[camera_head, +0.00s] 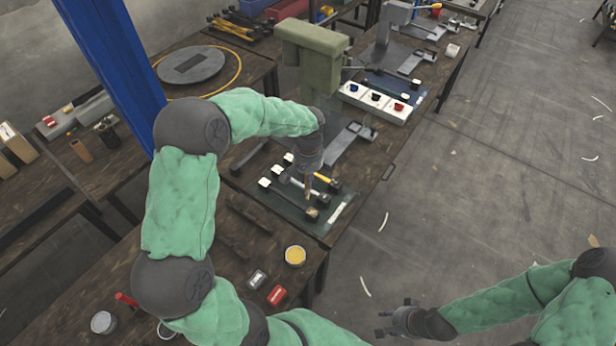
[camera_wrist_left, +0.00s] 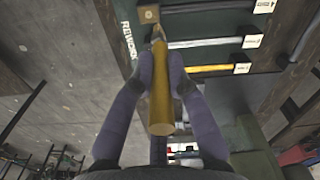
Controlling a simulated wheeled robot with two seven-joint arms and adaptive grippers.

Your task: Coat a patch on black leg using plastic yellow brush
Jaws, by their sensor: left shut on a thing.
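My left gripper (camera_head: 308,172) points down over a dark green mat (camera_head: 330,223). In the left wrist view its fingers (camera_wrist_left: 162,70) are shut on the yellow brush (camera_wrist_left: 160,100). The brush (camera_head: 308,190) points down at the block end of the black leg (camera_head: 287,197). In the wrist view the tip is close to this block (camera_wrist_left: 149,14); I cannot tell whether it touches. A grey-white leg (camera_head: 299,184) and a yellow-shafted leg (camera_head: 322,178) lie beside the black one. My right gripper (camera_head: 396,320) is open and empty over the floor.
A round tin with yellow contents (camera_head: 295,255) stands on the near bench. A black-and-white block (camera_head: 257,279) and a red block (camera_head: 277,295) lie before it. A green press (camera_head: 313,50) and a white button box (camera_head: 376,101) are behind the mat.

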